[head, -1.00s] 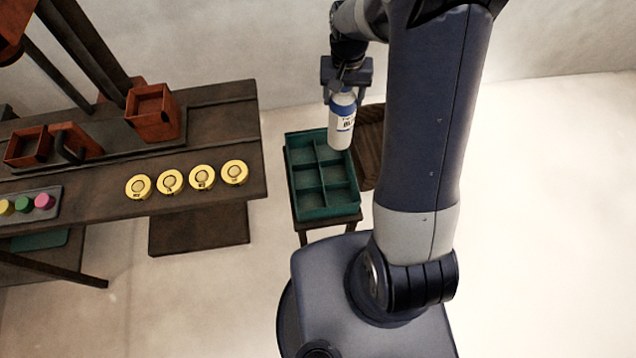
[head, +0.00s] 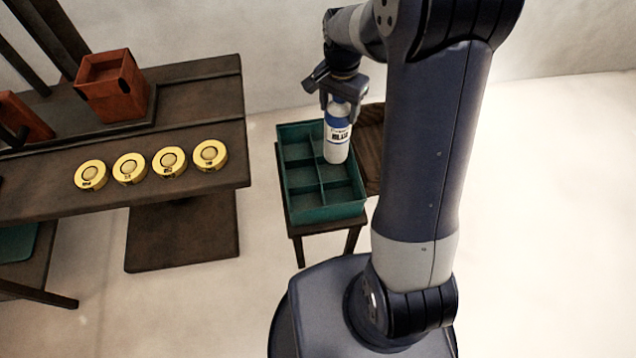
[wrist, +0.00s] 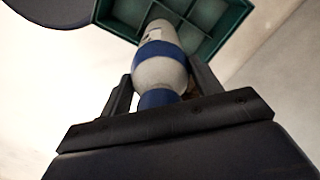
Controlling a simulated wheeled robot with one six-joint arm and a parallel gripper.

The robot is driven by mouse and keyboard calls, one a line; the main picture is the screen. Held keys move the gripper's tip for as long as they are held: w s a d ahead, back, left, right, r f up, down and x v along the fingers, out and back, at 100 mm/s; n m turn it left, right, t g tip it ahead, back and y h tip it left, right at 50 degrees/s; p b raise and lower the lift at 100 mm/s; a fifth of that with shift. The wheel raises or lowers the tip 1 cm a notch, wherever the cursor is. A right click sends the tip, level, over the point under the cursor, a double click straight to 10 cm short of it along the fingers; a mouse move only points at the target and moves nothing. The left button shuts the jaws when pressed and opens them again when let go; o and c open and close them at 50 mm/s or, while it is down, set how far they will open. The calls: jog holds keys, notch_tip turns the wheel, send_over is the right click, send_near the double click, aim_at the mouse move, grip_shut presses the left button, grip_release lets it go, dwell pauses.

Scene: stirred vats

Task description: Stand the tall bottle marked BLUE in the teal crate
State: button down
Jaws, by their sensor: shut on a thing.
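The white bottle (head: 337,148) has a blue band and a label that reads BLUE in the head view. My gripper (head: 340,96) is shut on its upper part and holds it upright. The teal crate (head: 330,212) is divided into several compartments and stands on a small dark stand. In the head view the bottle's lower end overlaps the crate's right back compartments; I cannot tell whether it is above or inside one. In the wrist view the bottle (wrist: 160,68) sits between the two fingers (wrist: 162,92), with the crate (wrist: 238,15) beyond its base. The compartments that show look empty.
A dark bench (head: 60,200) on the left carries several yellow round discs (head: 210,155) and a red-orange box (head: 112,88). A brown wooden surface (head: 370,140) lies right of the crate. Open pale floor (head: 550,220) is at the right.

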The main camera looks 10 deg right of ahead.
aim_at(337, 136)
jog(key=shift+f+b, duration=1.15)
jog(key=shift+f, duration=4.05)
jog(key=shift+f, duration=0.2)
jog(key=shift+c, duration=2)
grip_release()
notch_tip(337, 136, up, 12)
jog(key=shift+r+p, duration=0.2)
jog(key=shift+p, duration=1)
jog(key=shift+f, duration=0.1)
